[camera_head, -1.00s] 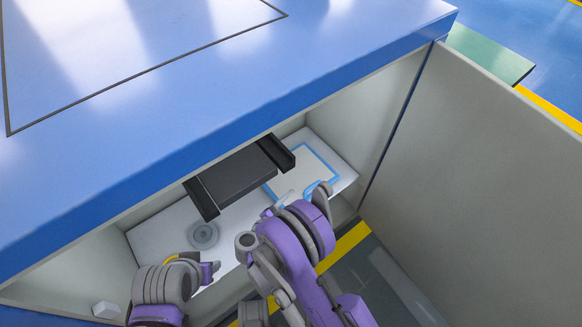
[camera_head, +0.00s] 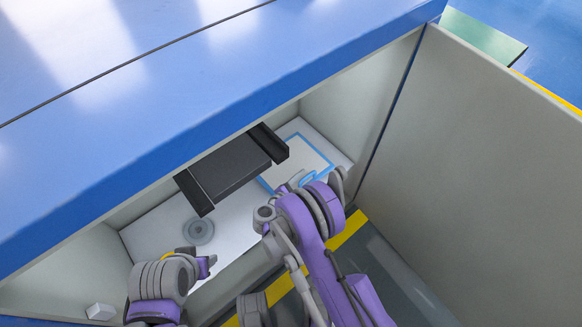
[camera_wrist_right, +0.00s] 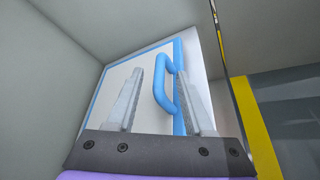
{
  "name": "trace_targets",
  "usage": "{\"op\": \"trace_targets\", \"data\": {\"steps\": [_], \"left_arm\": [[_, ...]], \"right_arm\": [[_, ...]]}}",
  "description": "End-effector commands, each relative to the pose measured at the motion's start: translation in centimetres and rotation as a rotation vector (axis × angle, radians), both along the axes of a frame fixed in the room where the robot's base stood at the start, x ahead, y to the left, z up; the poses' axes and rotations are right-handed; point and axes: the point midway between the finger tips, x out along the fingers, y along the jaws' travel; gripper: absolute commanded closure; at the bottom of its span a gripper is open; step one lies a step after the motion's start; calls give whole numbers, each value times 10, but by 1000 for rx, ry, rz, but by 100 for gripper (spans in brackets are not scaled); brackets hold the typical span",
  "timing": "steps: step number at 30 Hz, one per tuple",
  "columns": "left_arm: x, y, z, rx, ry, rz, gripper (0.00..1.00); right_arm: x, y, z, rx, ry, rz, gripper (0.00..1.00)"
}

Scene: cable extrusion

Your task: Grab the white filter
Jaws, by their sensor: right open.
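My right gripper (camera_head: 293,180) is close to the handle. In the right wrist view, my right gripper (camera_wrist_right: 171,66) is open, and the blue handle (camera_wrist_right: 160,90) appears between its two fingers. No grip on the handle shows. My left gripper (camera_head: 207,264) is low at the left, away from the filter, and its jaws are unclear.
A grey round fitting (camera_head: 199,231) sits on the white inner panel. The open cabinet door (camera_head: 460,170) stands on the right. A small white block (camera_head: 100,312) lies at lower left.

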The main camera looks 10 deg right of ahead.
Motion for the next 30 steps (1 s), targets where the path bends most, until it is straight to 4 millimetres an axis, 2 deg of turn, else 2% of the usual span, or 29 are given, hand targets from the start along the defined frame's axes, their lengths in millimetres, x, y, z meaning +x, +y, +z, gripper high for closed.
{"op": "trace_targets", "data": {"steps": [7, 8, 16, 30], "left_arm": [[0, 0, 0, 0, 0, 0, 50], [0, 0, 0, 0, 0, 0, 50], [0, 0, 0, 0, 0, 0, 50], [0, 0, 0, 0, 0, 0, 50]], "right_arm": [[4, -3, -1, 0, -1, 1, 48], [4, -3, -1, 0, -1, 1, 52], [4, -3, -1, 0, -1, 1, 100], [4, -3, -1, 0, -1, 1, 100]]}}
